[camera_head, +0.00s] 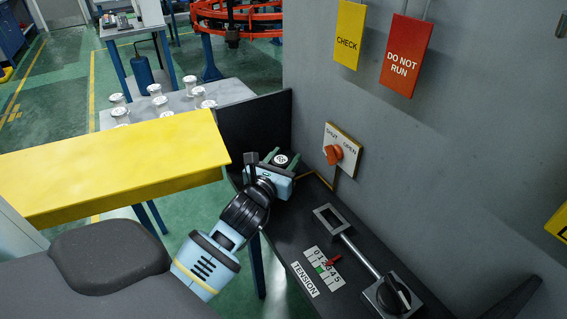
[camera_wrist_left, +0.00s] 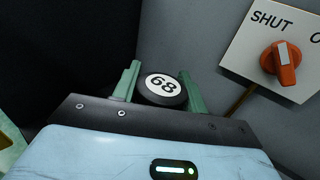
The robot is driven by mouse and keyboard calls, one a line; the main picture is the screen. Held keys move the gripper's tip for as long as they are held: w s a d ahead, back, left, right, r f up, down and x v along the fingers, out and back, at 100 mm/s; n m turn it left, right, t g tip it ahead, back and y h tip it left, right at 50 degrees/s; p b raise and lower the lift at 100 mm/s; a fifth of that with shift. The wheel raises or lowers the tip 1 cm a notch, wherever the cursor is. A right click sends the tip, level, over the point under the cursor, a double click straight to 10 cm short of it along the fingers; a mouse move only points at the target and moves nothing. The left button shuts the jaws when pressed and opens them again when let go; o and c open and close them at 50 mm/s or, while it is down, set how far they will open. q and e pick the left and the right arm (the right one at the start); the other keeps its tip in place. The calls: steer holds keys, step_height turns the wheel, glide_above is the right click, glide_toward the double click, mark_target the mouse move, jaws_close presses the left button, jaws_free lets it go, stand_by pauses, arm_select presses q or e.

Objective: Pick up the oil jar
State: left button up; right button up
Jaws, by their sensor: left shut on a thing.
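My left gripper (camera_head: 277,161) reaches over the black bench top, in the corner by the dark back panel. Its two green fingers stand on either side of a round dark jar (camera_head: 281,160) with a white label on its lid. In the left wrist view the jar (camera_wrist_left: 163,88) shows the number 68 on its lid and sits between the fingers, and the gripper (camera_wrist_left: 158,85) is shut on it. The jar's lower body is hidden behind the gripper. I cannot tell whether it touches the bench. My right gripper is not in view.
An orange SHUT/OPEN knob (camera_head: 333,154) on the grey wall is close to the right of the gripper. A tension scale (camera_head: 322,268) and lever (camera_head: 360,256) lie nearer on the black bench. A yellow table (camera_head: 120,165) stands left. Several white spools stand on a grey table (camera_head: 232,91) behind.

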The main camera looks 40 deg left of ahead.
arm_select(q)
steer(key=r, duration=0.2)
steer(key=r+p, duration=0.1)
steer(key=r, duration=0.4)
steer(key=shift+s+d, duration=0.15)
steer(key=shift+d, duration=0.25)
steer(key=s+d, duration=0.4)
steer(key=d, duration=0.3)
steer(key=s+d+b, duration=0.1)
steer(key=s+d, duration=0.3)
steer(key=d, duration=0.4)
steer(key=shift+d, duration=0.15)
